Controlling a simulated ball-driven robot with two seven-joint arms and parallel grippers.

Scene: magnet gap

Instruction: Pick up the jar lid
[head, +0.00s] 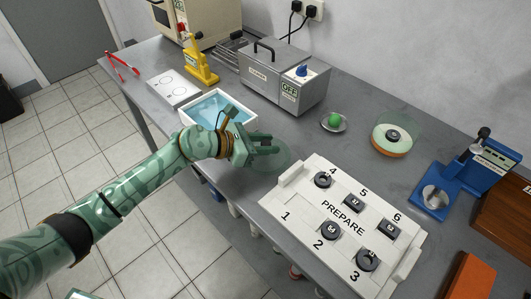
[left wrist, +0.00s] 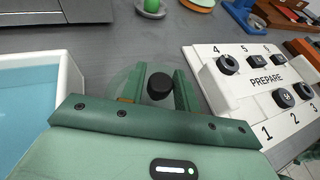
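A clear, greenish round lid (head: 284,163) lies on the grey bench, left of the white PREPARE board. In the left wrist view the lid (left wrist: 118,82) has a black knob (left wrist: 158,86) at its middle. My left gripper (head: 279,145) is over the lid. In the left wrist view the left gripper (left wrist: 157,76) is open, one finger on each side of the knob, with a gap showing on both sides. Part of the lid is hidden under the fingers. My right gripper is not in view.
The PREPARE board (head: 311,212) with several black pieces is close on the right. A white tray of blue liquid (head: 211,104) is close on the left. A grey GEE bath (head: 285,80) stands behind. A green ball (head: 334,119) sits in a dish.

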